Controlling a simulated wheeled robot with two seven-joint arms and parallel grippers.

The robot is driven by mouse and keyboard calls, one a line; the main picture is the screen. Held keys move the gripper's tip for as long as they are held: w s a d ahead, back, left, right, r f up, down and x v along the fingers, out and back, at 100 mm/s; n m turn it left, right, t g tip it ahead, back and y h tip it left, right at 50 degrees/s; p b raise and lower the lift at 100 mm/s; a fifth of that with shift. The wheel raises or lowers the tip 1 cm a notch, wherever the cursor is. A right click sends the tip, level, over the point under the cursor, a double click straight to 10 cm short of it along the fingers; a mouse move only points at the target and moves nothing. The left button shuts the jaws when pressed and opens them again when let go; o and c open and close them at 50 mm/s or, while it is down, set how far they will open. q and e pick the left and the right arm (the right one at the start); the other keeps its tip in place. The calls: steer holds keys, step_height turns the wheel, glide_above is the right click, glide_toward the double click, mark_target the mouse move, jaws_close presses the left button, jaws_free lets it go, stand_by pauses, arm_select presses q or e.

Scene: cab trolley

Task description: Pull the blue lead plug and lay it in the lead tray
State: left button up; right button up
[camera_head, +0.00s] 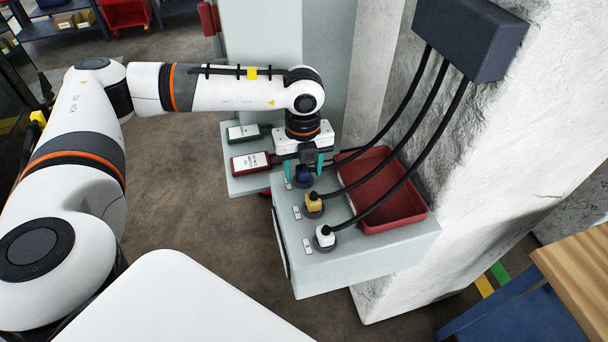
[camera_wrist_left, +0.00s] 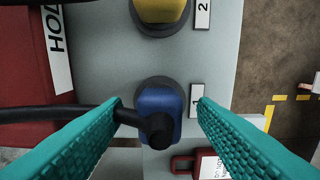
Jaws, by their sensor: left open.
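The blue lead plug (camera_head: 303,174) sits in its socket on the grey panel top, with a black lead running from it. In the left wrist view the blue plug (camera_wrist_left: 160,112) lies between the two teal fingers, with a gap on its right side; the left finger overlaps the black lead. My left gripper (camera_head: 304,168) is open and points down over the plug. It also shows in the left wrist view (camera_wrist_left: 160,110). The red lead tray (camera_head: 420,214) lies right of the sockets and looks empty where it shows. My right gripper is not in view.
A yellow plug (camera_head: 313,202) and a white plug (camera_head: 324,236) stand in sockets nearer the front, with black leads rising to a dark box (camera_head: 470,38) on the rough white wall. Red-framed (camera_head: 250,161) and green-framed (camera_head: 243,132) tags lie behind left. A wooden-topped table (camera_head: 580,265) stands at right.

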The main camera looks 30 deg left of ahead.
mark_target(303, 168)
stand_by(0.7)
arm_select(q)
steer(key=shift+c, duration=0.5)
jaws_close()
steer(key=shift+r+p, duration=1.4)
steer(key=shift+r, duration=1.65)
